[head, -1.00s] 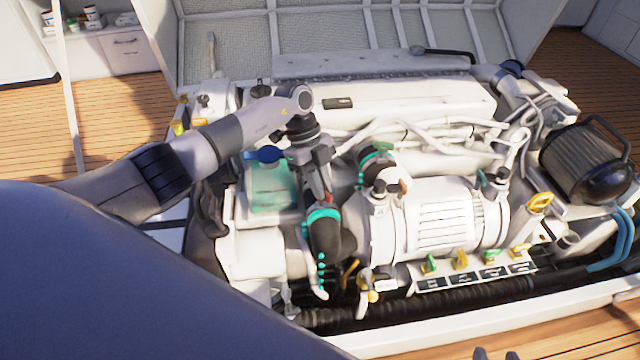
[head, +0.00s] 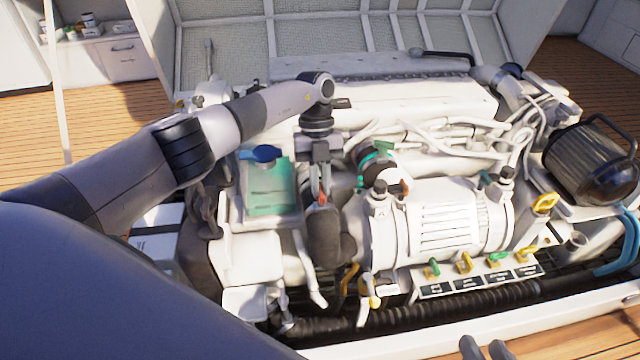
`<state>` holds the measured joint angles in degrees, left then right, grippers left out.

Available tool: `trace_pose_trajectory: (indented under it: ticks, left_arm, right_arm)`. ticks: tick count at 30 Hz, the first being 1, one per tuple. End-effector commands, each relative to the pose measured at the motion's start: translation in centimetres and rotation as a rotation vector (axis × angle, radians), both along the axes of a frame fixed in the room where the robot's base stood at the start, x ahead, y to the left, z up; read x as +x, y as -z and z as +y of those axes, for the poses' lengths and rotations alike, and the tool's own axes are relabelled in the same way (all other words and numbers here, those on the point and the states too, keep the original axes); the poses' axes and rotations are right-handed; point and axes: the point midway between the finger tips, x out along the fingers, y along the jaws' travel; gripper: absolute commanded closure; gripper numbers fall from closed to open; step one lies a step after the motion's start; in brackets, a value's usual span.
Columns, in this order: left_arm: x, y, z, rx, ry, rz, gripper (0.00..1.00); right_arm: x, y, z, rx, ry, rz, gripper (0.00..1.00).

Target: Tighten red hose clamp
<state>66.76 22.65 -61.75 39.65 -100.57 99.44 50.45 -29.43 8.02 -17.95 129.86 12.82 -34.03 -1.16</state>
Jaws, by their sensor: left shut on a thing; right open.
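My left gripper (head: 321,196) reaches down from above, its jaws shut on the small red hose clamp (head: 322,198) at the top of a dark elbow hose (head: 326,238). Only a little red shows between the fingertips; the rest of the clamp is hidden. The hose stands left of the white ribbed cylinder on the engine. My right gripper (head: 485,348) shows only its fingertips at the bottom edge, apart and empty, in front of the engine bay.
A teal tank with a blue cap (head: 262,154) stands close left of my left gripper. A green-banded hose (head: 376,158) is right of it. Yellow and green valve handles (head: 464,262) line the front. A black caged canister (head: 592,165) is at right.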

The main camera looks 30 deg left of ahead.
Motion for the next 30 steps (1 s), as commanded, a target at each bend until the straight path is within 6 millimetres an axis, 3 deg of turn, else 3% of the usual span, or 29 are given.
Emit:
trace_pose_trajectory:
  ticks: [13, 15, 16, 25, 30]
  left_arm:
    - [-0.1, 0.0, 0.0, 0.001, 0.018, 0.003, 1.0]
    - [-0.1, 0.0, 0.0, 0.001, 0.017, 0.003, 0.71]
    - [-0.1, 0.0, 0.0, 0.0, 0.017, 0.003, 0.62]
    - [0.0, -0.1, 0.0, -0.001, 0.014, 0.001, 0.62]
    - [0.6, -1.9, 0.4, 0.0, 0.011, -0.002, 0.62]
  right_arm:
    - [0.1, -0.2, 0.1, 0.004, -0.003, -0.005, 0.57]
    - [0.1, -0.2, 0.0, 0.003, -0.004, -0.006, 0.57]
    - [0.1, -0.2, 0.0, 0.002, -0.004, -0.006, 0.57]
    - [0.1, -0.2, 0.0, -0.004, -0.006, -0.009, 0.57]
    - [0.1, -0.6, -0.2, -0.016, -0.003, -0.013, 0.57]
